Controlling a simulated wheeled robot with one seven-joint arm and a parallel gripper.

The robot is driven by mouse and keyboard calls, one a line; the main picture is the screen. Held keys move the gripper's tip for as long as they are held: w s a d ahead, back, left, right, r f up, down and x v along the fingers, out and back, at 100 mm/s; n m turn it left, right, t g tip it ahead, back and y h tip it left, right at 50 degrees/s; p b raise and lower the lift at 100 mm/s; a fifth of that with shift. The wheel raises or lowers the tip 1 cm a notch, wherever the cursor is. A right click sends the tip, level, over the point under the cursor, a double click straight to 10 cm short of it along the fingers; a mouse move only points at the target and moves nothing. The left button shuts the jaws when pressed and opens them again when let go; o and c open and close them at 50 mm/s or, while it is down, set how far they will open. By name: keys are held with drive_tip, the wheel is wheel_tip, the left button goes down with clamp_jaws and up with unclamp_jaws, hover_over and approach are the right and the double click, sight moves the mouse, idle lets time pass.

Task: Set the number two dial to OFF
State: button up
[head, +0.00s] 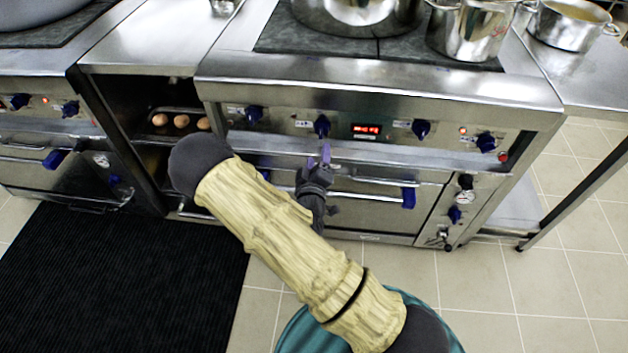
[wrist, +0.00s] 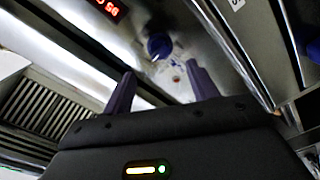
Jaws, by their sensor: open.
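The front panel of the stove (head: 370,112) carries a row of dark blue dials. The second dial from the left (head: 321,126) is just left of the red display and is likely number two; its markings are too small to read. My gripper (head: 325,150) is open just below and in front of this dial. In the wrist view, a blue dial (wrist: 158,46) shows beyond and between the two purple fingertips of my gripper (wrist: 160,70). The fingers look empty, and I see no contact with the dial.
Other dials are to the left (head: 253,114) and right (head: 420,129). The red display (head: 366,130) is lit. A horizontal oven handle (head: 375,181) runs below the panel, close to my gripper. Steel pots (head: 470,35) stand on top. A black mat (head: 120,280) covers the floor at left.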

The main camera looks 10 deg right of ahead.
drive_tip(key=v, duration=0.8)
drive_tip(key=shift+s, duration=0.1)
drive_tip(key=s+d+r+m+g+y+p, duration=0.1)
drive_tip(key=s+d+r+m+g+y, duration=0.25)
drive_tip(key=s+r+g, duration=0.3)
drive_tip(key=s+d+r+m+g+y, duration=0.2)
drive_tip(key=s+r+m+g, duration=0.25)
drive_tip(key=s+g, duration=0.3)
wheel_tip(320, 180, up, 27)
drive_tip(key=p, duration=2.6)
drive_tip(key=shift+w+a+g+p, duration=0.25)
drive_tip(key=shift+w+g+p, duration=0.05)
drive_tip(key=shift+w+p, duration=0.15)
